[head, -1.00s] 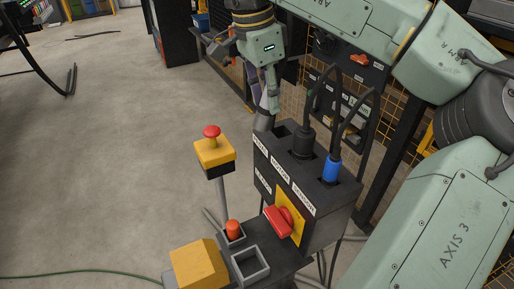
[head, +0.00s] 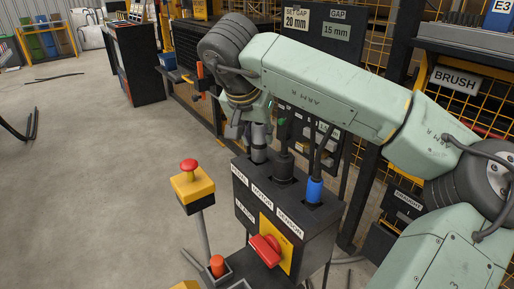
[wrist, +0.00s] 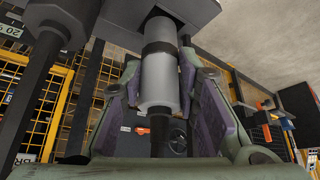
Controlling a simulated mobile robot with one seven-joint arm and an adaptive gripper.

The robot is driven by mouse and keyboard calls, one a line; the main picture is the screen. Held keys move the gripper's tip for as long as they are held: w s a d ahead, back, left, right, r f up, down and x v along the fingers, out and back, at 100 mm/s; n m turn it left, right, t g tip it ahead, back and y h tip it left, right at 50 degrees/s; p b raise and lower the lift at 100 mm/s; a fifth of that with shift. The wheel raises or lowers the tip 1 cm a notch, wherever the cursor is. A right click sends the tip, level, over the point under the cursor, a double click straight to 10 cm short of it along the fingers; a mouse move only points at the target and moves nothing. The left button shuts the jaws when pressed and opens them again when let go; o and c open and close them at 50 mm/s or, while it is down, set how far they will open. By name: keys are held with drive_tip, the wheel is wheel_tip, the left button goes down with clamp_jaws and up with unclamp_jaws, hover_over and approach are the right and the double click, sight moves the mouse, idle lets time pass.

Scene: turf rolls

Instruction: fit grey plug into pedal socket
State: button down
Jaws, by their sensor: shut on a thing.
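The grey plug (head: 259,140) is upright at the left, PEDAL end of the dark connector box (head: 265,203). Its lower end meets the top of the box where the pedal socket lies, and the socket opening is hidden. I cannot tell how deep the plug sits. My gripper (head: 246,118) is just above the box, partly hidden by my arm, and is shut on the grey plug. In the wrist view the plug (wrist: 158,82), with a dark band, stands between my purple-padded fingers (wrist: 160,100). Its far end reaches the dark box at the top.
A black plug (head: 283,165) stands in the motor socket and a blue plug (head: 314,189) in the sensor socket, close beside the grey one. A red switch (head: 265,250) juts from the box front. A yellow emergency-stop post (head: 192,185) stands left. Open floor lies left.

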sight(256, 142)
drive_tip(key=shift+f, duration=1.75)
drive_tip(key=shift+f, duration=0.15)
drive_tip(key=c, duration=1.2)
unclamp_jaws()
drive_tip(key=shift+s+r, duration=0.1)
drive_tip(key=shift+r, duration=0.25)
drive_tip(key=v, duration=1.1)
drive_tip(key=shift+s+a+r, duration=0.15)
drive_tip(key=shift+s+r, duration=0.05)
drive_tip(key=shift+r, duration=0.05)
